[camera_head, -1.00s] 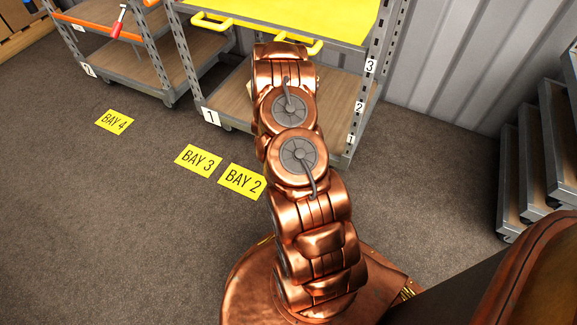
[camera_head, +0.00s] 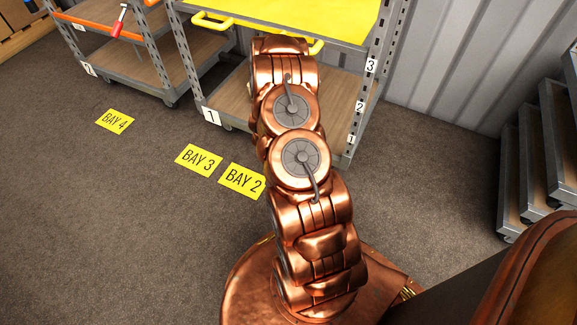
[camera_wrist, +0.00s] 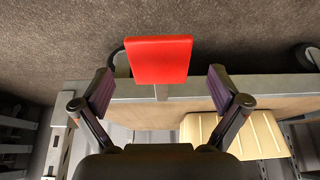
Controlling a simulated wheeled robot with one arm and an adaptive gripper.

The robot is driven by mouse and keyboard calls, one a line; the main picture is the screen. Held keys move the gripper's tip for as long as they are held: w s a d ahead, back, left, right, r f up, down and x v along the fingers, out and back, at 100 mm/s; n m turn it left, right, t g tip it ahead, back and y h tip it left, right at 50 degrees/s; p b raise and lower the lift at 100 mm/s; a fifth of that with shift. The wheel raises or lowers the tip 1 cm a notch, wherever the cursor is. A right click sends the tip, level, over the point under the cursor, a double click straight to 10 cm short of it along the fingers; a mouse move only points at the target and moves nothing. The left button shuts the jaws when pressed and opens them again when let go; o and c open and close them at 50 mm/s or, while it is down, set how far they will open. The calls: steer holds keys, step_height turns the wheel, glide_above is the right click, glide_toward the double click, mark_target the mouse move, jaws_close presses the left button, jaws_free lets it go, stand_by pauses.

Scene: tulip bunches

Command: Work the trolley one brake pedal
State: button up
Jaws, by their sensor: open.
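Trolley one, with its "1" label (camera_head: 211,116), stands at the top centre of the head view, with a grey metal frame and a wooden lower deck (camera_head: 226,92). In the wrist view a red brake pedal (camera_wrist: 160,60) juts out from the edge of the deck (camera_wrist: 120,112). My gripper (camera_wrist: 162,84) is open, with one dark finger on each side of the pedal in the picture. A gap shows between each finger and the pedal; I cannot tell the depth. In the head view my arm hides the pedal and gripper.
A second trolley (camera_head: 190,58) with an orange rail and a red-handled tool (camera_head: 119,22) stands at left. Yellow bay labels (camera_head: 198,160) lie on the open floor. Stacked trolleys (camera_head: 553,140) stand at right. A pale tan object (camera_wrist: 240,132) lies on the deck.

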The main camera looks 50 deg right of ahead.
steer(key=v, duration=0.9)
steer(key=shift+r, duration=0.2)
steer(key=shift+s+a, duration=0.1)
stand_by(0.4)
